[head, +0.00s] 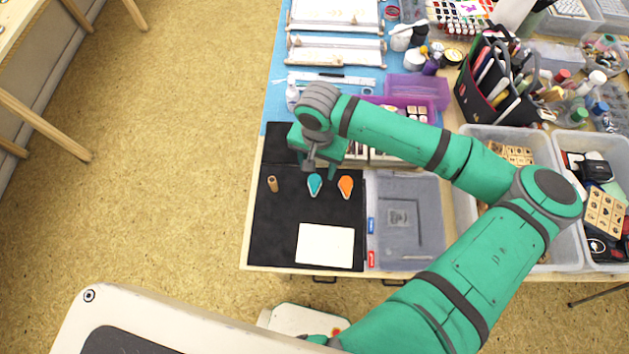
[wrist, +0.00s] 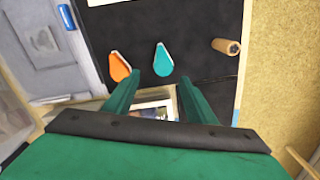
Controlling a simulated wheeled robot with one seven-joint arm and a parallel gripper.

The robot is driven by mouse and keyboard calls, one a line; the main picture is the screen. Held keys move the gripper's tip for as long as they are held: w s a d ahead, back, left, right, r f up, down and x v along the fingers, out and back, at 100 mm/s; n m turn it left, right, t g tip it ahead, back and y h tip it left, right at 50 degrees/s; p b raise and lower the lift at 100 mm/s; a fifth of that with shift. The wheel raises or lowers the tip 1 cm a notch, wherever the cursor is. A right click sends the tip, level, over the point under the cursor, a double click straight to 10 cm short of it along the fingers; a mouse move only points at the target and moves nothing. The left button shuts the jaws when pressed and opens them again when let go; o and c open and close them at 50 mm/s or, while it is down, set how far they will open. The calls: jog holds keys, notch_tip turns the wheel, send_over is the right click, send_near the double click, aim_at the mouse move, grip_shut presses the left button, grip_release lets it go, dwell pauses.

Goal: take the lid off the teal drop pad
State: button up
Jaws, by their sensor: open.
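My gripper (head: 322,170) is open and empty, above the mat and close to the teal pad. In the wrist view its two fingers (wrist: 154,84) stand apart, with the pad between their lines and past their tips.
An orange drop pad (head: 346,187) lies close to the right of the teal one. A wooden stamp (head: 272,184) lies to the left. A white card (head: 325,245) lies nearer the table's front edge. A grey plastic bin (head: 412,230) stands to the right of the mat.

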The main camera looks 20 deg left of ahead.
aim_at(315, 178)
jog(key=shift+s+a+f, duration=0.1)
jog(key=shift+a+f, duration=0.05)
jog(key=shift+f, duration=1.25)
jog(key=shift+a+f, duration=0.1)
jog(key=shift+f, duration=1.3)
jog(key=c, duration=1.1)
